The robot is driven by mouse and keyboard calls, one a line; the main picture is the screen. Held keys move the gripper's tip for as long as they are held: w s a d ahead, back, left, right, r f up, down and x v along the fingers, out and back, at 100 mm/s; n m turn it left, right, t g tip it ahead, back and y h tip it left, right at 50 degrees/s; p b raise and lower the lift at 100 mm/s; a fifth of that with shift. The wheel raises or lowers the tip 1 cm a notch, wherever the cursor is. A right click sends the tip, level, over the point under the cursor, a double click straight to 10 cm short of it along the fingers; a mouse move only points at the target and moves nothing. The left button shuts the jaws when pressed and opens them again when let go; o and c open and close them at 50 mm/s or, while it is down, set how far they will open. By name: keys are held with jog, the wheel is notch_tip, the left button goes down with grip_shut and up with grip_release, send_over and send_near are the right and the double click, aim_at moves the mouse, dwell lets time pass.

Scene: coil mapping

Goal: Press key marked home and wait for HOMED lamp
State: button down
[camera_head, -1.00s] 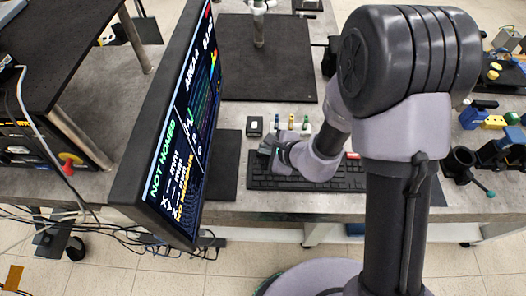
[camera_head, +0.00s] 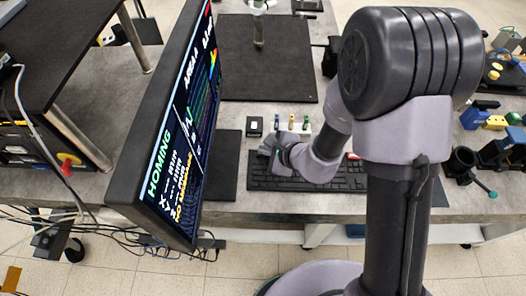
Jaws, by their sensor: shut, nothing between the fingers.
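A black keyboard (camera_head: 338,181) lies on the bench, partly covered by my arm. My gripper (camera_head: 268,152) is shut and empty over the upper left part of the keyboard. The key under its fingertips is hidden, and I cannot tell whether they touch it. A large monitor (camera_head: 176,135) stands tilted at the left and shows "HOMING" in green at its lower left. No separate lamp marked HOMED can be made out.
A dark breadboard plate (camera_head: 265,75) with a post lies behind the keyboard. A small black box (camera_head: 254,126) and a holder with coloured pieces (camera_head: 291,124) stand just behind the keys. A black mat (camera_head: 224,165) lies left of the keyboard. Blue and yellow parts (camera_head: 493,123) stand at the right.

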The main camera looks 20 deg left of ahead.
jog(key=shift+r+p, duration=0.4)
jog(key=shift+r, duration=0.4)
jog(key=shift+r+p, duration=1.65)
jog(key=shift+r, duration=0.85)
